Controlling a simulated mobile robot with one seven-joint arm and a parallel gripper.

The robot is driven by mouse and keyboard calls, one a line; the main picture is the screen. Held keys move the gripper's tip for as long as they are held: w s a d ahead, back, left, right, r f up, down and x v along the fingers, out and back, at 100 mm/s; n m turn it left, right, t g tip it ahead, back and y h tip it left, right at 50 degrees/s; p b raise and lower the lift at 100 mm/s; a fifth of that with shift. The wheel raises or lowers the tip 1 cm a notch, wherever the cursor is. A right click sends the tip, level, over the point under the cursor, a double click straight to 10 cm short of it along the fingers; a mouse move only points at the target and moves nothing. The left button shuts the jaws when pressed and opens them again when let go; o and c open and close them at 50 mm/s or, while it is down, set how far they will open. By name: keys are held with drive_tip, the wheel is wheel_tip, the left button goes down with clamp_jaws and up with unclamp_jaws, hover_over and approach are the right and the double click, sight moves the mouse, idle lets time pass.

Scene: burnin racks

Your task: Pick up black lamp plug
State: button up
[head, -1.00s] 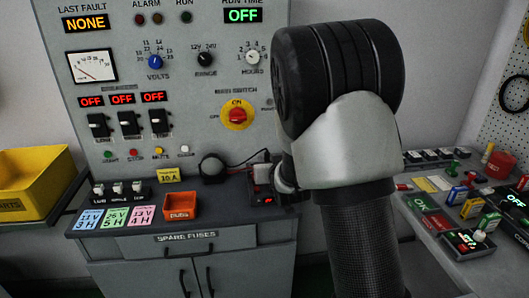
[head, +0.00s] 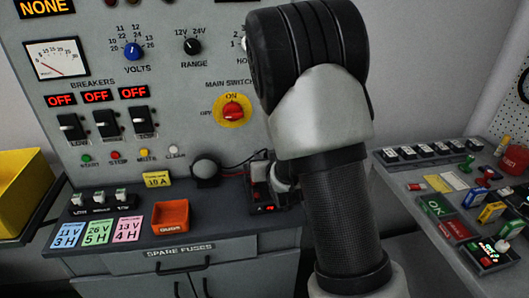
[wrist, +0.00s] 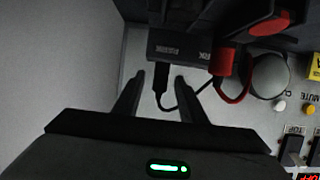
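The black plug (wrist: 161,76) shows in the wrist view, seated against a dark block with lettering (wrist: 180,50). A thin black cable runs from it. My gripper (wrist: 160,75) is open, with one finger on each side of the plug. Gaps show between the plug and both fingers. A red plug (wrist: 224,62) with a red cable sits to the right on the same block. In the head view the block (head: 262,190) stands at the bench's right end. My arm hides most of the gripper and the black plug there.
A round dark lamp (head: 205,167) stands left of the block and also shows in the wrist view (wrist: 268,78). An orange bin (head: 170,216) and coloured cards (head: 97,232) lie on the bench (head: 190,244). The switch panel (head: 190,80) rises behind. A side bench with several items is right.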

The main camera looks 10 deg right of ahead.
drive_tip(key=shift+w, duration=0.15)
drive_tip(key=shift+c, duration=0.7)
clamp_jaws()
wheel_tip(320, 180, up, 10)
drive_tip(key=shift+r+p, duration=0.1)
drive_tip(key=shift+p, duration=0.55)
